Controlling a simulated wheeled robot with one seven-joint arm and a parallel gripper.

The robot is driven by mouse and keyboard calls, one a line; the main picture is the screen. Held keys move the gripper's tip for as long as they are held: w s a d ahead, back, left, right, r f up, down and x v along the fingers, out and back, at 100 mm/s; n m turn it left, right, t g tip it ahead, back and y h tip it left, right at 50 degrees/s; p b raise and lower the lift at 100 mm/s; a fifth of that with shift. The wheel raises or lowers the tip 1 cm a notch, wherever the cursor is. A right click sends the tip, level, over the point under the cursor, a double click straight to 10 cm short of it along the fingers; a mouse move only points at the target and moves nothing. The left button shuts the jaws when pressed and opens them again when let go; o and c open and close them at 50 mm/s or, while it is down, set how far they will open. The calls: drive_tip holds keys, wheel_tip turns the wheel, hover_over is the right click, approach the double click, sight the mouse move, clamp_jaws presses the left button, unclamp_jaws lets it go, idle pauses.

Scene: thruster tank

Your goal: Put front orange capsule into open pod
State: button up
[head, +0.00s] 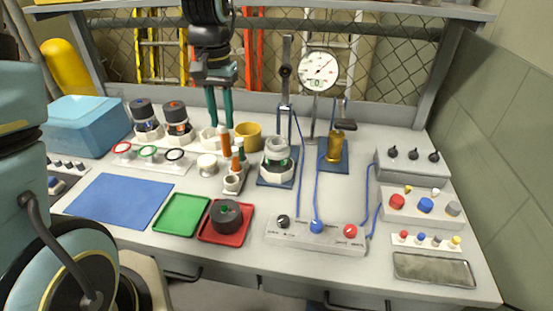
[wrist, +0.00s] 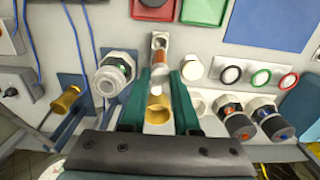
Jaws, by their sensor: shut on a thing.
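My gripper (head: 221,124), with green fingers, points down above the back middle of the bench and is shut on an orange capsule (head: 224,143). In the wrist view the capsule (wrist: 158,77) shows between the fingertips. A small grey-white rack (head: 232,183) stands just in front, with another orange capsule (head: 235,164) and a green one (head: 241,150) at it. The open pod (head: 277,168), white with a green band and a pale open ring on top, stands on a blue plate to the right; in the wrist view it is at left (wrist: 114,75). Its inside is mostly hidden.
A yellow cup (head: 248,135) and an empty white holder (head: 209,139) are close to the gripper. Two dark-capped pods (head: 177,118) stand left. A brass cylinder (head: 336,147) and gauge (head: 318,69) stand right. A dark cap (head: 226,214) lies on the red tray (head: 211,236).

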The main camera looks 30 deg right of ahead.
drive_tip(key=shift+d, duration=0.1)
drive_tip(key=s+d+r+b, duration=0.1)
drive_tip(key=d+b, duration=0.3)
drive_tip(key=d, duration=0.9)
drive_tip(key=shift+d+r, duration=0.2)
drive_tip(key=shift+r, duration=0.15)
drive_tip(key=shift+f+b, duration=0.35)
drive_tip(key=shift+b, duration=0.1)
idle(0.7)
drive_tip(key=shift+f, duration=0.35)
drive_tip(key=shift+f+b, duration=0.35)
drive_tip(key=shift+f, duration=0.1)
drive_tip(key=shift+f+b, duration=0.3)
drive_tip(key=shift+f, duration=0.3)
drive_tip(key=shift+f, duration=0.15)
idle(0.5)
